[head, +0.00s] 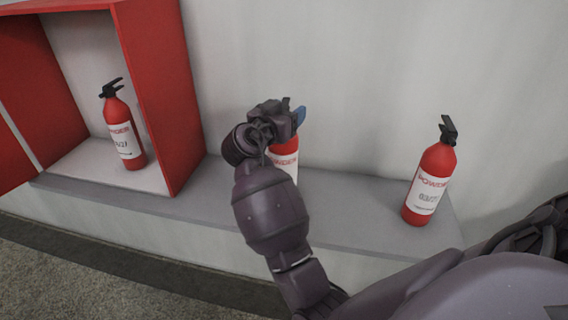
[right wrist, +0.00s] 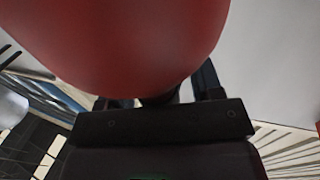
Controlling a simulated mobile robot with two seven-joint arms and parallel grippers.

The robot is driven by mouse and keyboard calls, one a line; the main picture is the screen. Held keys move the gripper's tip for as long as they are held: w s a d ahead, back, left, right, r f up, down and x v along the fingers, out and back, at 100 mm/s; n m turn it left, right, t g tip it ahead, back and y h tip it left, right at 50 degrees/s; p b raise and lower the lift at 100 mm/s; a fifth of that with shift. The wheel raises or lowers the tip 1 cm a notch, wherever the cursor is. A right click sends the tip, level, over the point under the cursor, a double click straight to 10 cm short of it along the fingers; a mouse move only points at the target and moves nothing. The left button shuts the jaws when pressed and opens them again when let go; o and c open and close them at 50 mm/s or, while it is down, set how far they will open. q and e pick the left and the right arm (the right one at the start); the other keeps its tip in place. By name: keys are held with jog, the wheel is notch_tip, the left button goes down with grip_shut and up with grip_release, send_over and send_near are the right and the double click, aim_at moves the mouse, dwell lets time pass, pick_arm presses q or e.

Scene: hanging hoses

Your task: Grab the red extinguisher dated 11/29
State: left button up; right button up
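Three red extinguishers with white labels are in the head view. One (head: 122,130) stands inside the red cabinet at the left. A second (head: 287,160) stands upright on the grey ledge in the middle, its top and left side hidden by my right arm. A third (head: 432,185) stands on the ledge at the right. Their dates are too small or too covered to read surely. My right gripper (head: 277,117) is at the top of the middle extinguisher. In the right wrist view a red body (right wrist: 125,45) fills the upper part and hides the fingertips. My left gripper is not in view.
The open red cabinet (head: 160,90) stands on the left of the grey ledge (head: 345,205). A pale wall (head: 380,60) rises close behind. The ledge is clear between the middle and right extinguishers. Grey carpet (head: 60,275) lies below at the left.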

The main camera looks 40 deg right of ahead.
grip_shut()
jog(key=shift+r, duration=0.1)
dwell(0.3)
jog(key=shift+r, duration=0.1)
